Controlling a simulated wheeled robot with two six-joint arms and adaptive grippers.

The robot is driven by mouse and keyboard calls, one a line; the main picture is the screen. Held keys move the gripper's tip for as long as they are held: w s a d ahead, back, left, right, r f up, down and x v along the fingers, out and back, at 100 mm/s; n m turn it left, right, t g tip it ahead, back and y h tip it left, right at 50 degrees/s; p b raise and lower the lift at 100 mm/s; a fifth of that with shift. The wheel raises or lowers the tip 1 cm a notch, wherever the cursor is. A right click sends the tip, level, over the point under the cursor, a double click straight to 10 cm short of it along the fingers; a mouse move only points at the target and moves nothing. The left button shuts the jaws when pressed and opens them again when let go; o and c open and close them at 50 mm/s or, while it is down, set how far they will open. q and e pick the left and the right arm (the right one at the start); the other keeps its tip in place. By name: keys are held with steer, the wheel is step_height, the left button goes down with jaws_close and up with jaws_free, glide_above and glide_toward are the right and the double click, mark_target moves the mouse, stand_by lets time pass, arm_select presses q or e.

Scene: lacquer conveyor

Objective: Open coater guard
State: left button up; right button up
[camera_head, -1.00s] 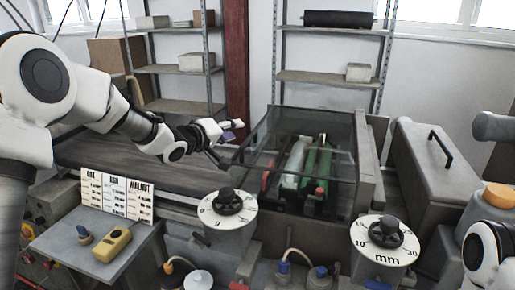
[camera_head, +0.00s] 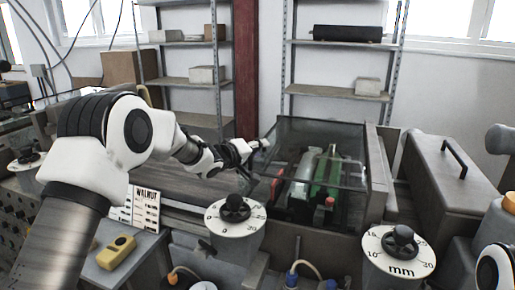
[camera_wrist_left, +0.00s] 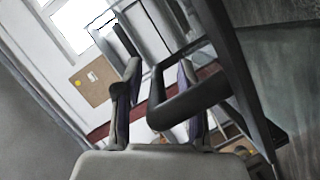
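The coater guard (camera_head: 325,130) is a clear box-like cover with dark edges over a green roller (camera_head: 327,170) and a pale roller (camera_head: 304,168). It looks closed in the head view. My left gripper (camera_head: 256,154) is at the guard's left side. In the left wrist view, the fingers of my left gripper (camera_wrist_left: 160,105) are apart. A dark bar handle (camera_wrist_left: 185,101) lies between them, closer to the right finger; I cannot tell whether they touch. My right gripper is out of view; only part of that arm shows at the lower right.
A white dial (camera_head: 224,227) stands before the guard, and a second dial marked mm (camera_head: 375,262) is to its right. A grey lidded box (camera_head: 450,180) is at the right. A yellow device (camera_head: 115,252) and a wood chart (camera_head: 145,208) sit at the left.

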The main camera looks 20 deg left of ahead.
arm_select(q)
steer(key=shift+s+r, duration=0.15)
steer(key=shift+s, duration=0.05)
steer(key=shift+c, duration=0.6)
jaws_close()
